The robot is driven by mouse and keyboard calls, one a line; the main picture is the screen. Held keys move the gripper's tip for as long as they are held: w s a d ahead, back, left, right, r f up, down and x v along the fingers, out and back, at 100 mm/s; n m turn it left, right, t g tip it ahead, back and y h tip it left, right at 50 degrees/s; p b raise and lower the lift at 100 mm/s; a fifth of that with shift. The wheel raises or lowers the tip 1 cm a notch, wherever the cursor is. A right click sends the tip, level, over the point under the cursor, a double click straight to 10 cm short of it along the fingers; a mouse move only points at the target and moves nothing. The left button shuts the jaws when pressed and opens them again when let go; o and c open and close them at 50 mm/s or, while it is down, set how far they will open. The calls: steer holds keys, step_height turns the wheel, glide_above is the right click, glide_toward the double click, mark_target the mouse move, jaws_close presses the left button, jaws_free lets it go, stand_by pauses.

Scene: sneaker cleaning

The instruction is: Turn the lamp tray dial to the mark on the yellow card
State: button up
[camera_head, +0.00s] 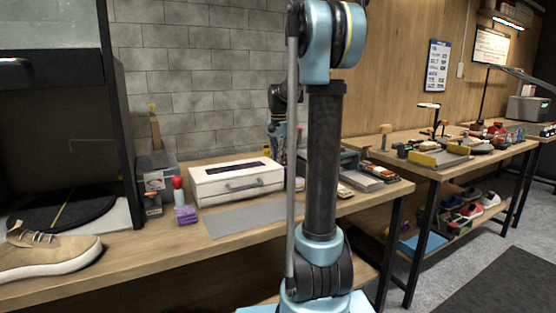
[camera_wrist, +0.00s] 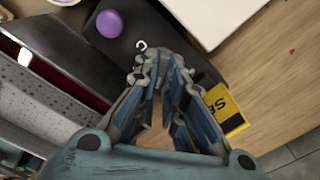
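A round purple knob (camera_wrist: 110,23), possibly the dial, lies beyond the fingertips to the upper left. A small white curved mark (camera_wrist: 141,46) shows on the dark surface near the left fingertip. The yellow card (camera_wrist: 226,108) with black lettering lies on the wood to the right of the fingers, partly covered by the right one. In the head view my arm hides much of the area by the wall, and I cannot make out the dial there.
A white case with a handle (camera_head: 238,183) and a grey mat (camera_head: 255,217) are on the bench left of my arm. A beige sneaker (camera_head: 50,252) is at far left. Several tools and boxes crowd the right benches. Bare wood (camera_wrist: 278,70) shows right in the wrist view.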

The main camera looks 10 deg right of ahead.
steer(key=o, duration=0.4)
step_height(320, 180, up, 12)
steer(key=shift+f, duration=0.1)
stand_by(0.5)
